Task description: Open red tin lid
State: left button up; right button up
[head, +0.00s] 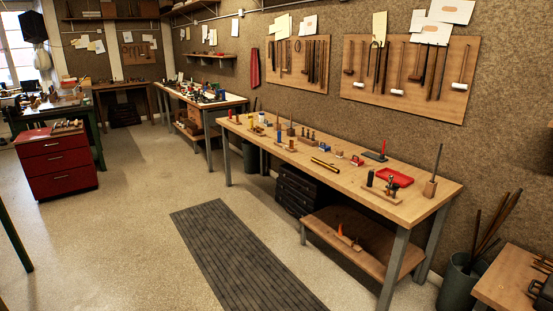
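A long wooden workbench (318,180) stands along the right wall. On it is a small red object (357,160), possibly the red tin; it is too small here to tell whether it has a lid or whether that is shut. A flat red tray-like item (395,177) lies nearer the bench's right end, with a red-handled tool (383,149) beyond it. Neither of my grippers is in view.
A dark slatted mat (240,258) lies on the open floor before the bench. A red drawer cabinet (58,167) stands at left. A bin with rods (458,285) and another wooden table (513,287) are at lower right.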

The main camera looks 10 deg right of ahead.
aim_at(357, 160)
jog(key=i+z, duration=0.15)
jog(key=i, duration=1.8)
